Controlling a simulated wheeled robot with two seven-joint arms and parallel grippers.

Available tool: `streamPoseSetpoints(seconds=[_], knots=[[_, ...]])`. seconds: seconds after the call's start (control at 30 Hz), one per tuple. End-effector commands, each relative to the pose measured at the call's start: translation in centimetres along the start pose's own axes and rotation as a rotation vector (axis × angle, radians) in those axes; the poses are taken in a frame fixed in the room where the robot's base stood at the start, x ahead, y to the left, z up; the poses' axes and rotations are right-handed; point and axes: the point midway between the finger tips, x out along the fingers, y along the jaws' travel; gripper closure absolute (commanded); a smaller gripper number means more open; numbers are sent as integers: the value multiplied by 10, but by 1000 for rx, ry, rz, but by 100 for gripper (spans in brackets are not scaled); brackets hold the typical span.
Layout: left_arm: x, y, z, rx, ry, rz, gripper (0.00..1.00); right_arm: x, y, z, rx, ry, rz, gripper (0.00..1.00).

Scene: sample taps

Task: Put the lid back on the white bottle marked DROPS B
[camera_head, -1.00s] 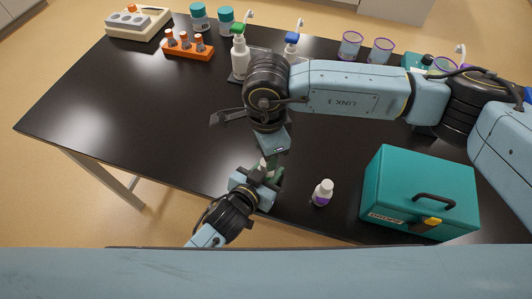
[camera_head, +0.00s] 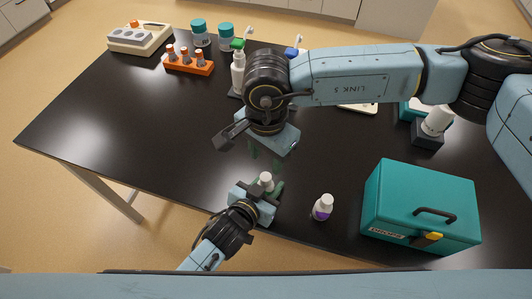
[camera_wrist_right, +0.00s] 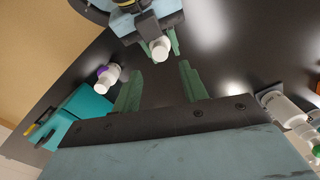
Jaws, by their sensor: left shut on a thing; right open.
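A small white bottle (camera_head: 266,180) stands upright in the jaws of my left gripper (camera_head: 268,188), near the table's front edge. Its round white top also shows in the right wrist view (camera_wrist_right: 160,48); it looks like a lid on it, but how well it sits cannot be told. No lettering is readable there. My right gripper (camera_head: 264,158) is open and empty, just above and behind this bottle; its green fingers also show in the right wrist view (camera_wrist_right: 160,74). A second white bottle with a purple label (camera_head: 322,208) stands capped to the right, apart from both grippers.
A teal case (camera_head: 420,200) stands at the right. A white item on a dark block (camera_head: 428,136) is behind it. An orange rack (camera_head: 188,65), a grey-white device (camera_head: 139,38) and teal-lidded jars (camera_head: 199,32) stand at the back left. The left-middle table (camera_head: 130,125) is clear.

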Motion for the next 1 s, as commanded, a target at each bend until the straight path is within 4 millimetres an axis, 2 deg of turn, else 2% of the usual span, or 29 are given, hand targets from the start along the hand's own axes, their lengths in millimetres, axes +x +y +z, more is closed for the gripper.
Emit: streamPoseSetpoints(seconds=[0.17,0.6,0.77,1.0], knots=[[0,0,0,0,1,0,100,8,0,0,3,-1,2,57],[0,0,0,0,1,0,100,70,0,0,4,0,2,57],[0,0,0,0,1,0,100,79,0,0,2,0,0,57],[0,0,0,0,1,0,100,80,0,0,2,0,0,57]])
